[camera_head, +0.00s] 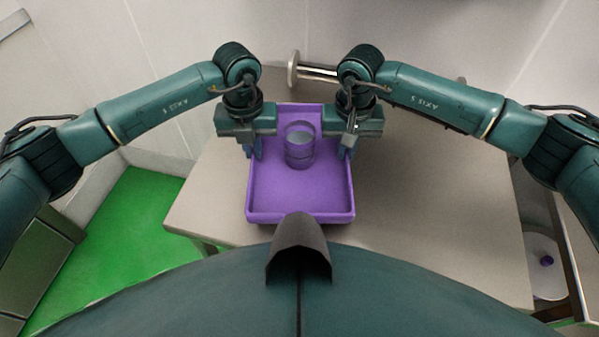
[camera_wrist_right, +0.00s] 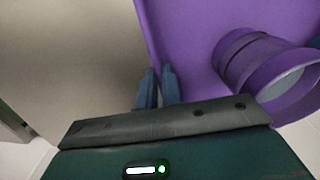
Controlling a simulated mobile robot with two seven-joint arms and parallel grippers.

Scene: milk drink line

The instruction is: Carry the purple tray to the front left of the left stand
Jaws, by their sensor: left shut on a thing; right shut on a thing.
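The purple tray (camera_head: 300,214) is in the middle of the head view, over the table. A purple round cup (camera_head: 300,158) stands upright in it, towards the far side, with a grey surface inside. My left gripper (camera_head: 254,150) is shut on the tray's left wall. My right gripper (camera_head: 347,150) is shut on its right wall. In the right wrist view, the right fingers (camera_wrist_right: 157,88) pinch the tray's wall (camera_wrist_right: 150,30), and the cup (camera_wrist_right: 262,72) is beside them. I cannot tell whether the tray touches the table. No stand is clearly identifiable.
The grey-beige table (camera_head: 430,210) has bare room right of the tray and some at its left. A metal cylinder with a round end (camera_head: 305,72) is behind the tray. The floor at left is green (camera_head: 120,220).

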